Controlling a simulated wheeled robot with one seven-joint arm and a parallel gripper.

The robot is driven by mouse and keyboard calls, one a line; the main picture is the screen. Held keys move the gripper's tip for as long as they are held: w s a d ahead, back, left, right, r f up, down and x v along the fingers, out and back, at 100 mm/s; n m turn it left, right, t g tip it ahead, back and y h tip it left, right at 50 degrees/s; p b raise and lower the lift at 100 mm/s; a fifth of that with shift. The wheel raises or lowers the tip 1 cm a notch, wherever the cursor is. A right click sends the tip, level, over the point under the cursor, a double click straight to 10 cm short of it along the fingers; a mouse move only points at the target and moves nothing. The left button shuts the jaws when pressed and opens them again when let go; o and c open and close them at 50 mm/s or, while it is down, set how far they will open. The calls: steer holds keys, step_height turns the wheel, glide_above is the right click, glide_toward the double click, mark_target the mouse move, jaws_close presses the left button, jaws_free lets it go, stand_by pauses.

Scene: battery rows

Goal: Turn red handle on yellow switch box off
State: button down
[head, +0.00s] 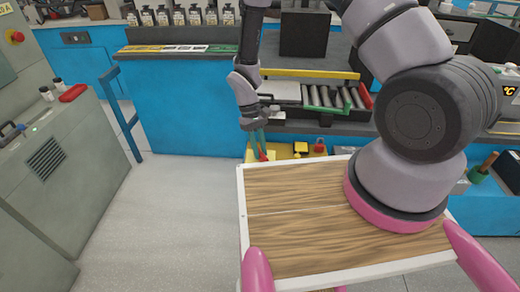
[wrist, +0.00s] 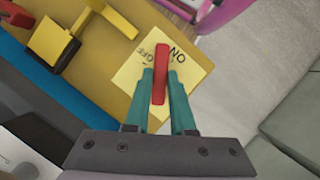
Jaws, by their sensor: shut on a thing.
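The yellow switch box (wrist: 110,75) fills the upper left of the wrist view. A pale yellow label with ON and OFF lettering (wrist: 195,72) lies on its face. The red handle (wrist: 160,72) stands over the label, its upper end beside the lettering. My gripper (wrist: 161,85) has its two teal fingers closed on either side of the handle, which partly hides the lettering. In the head view, my gripper (head: 260,148) points down at the box (head: 284,152) beyond my wooden tray, with the red handle (head: 264,157) at its fingertips.
A yellow block-shaped part (wrist: 52,42) and yellow bars stand on the box left of the handle. In the head view, a roller conveyor (head: 320,97) lies behind the box. A blue counter (head: 180,105) stands to the left. Open grey floor (head: 165,215) lies at front left.

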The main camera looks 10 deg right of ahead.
steer(key=n, duration=0.2)
steer(key=n+t+h, duration=0.1)
steer(key=n, duration=0.2)
steer(key=shift+s+a+n+h, duration=0.15)
steer(key=shift+n+h, duration=0.15)
steer(key=n+t, duration=0.2)
steer(key=n, duration=0.3)
steer(key=shift+h, duration=0.4)
steer(key=shift+s, duration=0.1)
steer(key=c, duration=0.8)
jaws_free()
steer(key=shift+o, duration=0.2)
steer(key=s+v, duration=0.1)
steer(key=v, duration=0.9)
steer(key=shift+w+a+r, duration=0.25)
steer(key=shift+w+r, duration=0.15)
